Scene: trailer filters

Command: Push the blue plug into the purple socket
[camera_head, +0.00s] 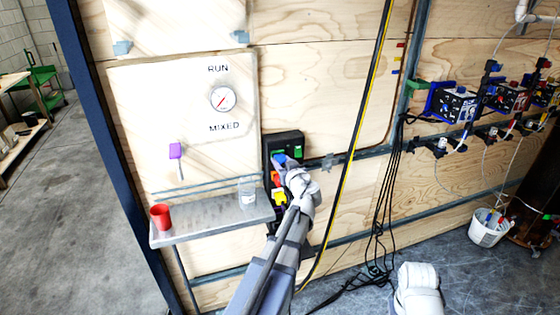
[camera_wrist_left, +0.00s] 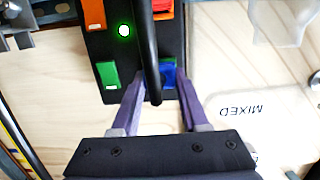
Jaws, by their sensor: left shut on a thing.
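The blue plug (camera_head: 280,158) is at the upper left of a black panel box (camera_head: 285,138) on the plywood wall. In the left wrist view the blue piece (camera_wrist_left: 168,75) lies between the fingertips, partly behind a black cable (camera_wrist_left: 148,50). My left gripper (camera_head: 286,168) is shut on it at the panel; its purplish fingers (camera_wrist_left: 158,85) stand on either side. The hand hides part of the panel in the head view. A purple piece (camera_head: 175,151) is on the board to the left; I cannot tell whether it is the socket.
Green (camera_head: 298,153), red and yellow (camera_head: 279,196) pieces sit close by on the panel. A metal shelf (camera_head: 205,222) at left holds a red cup (camera_head: 160,216) and a clear container (camera_head: 247,190). Cables hang at right, near a white bucket (camera_head: 487,230).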

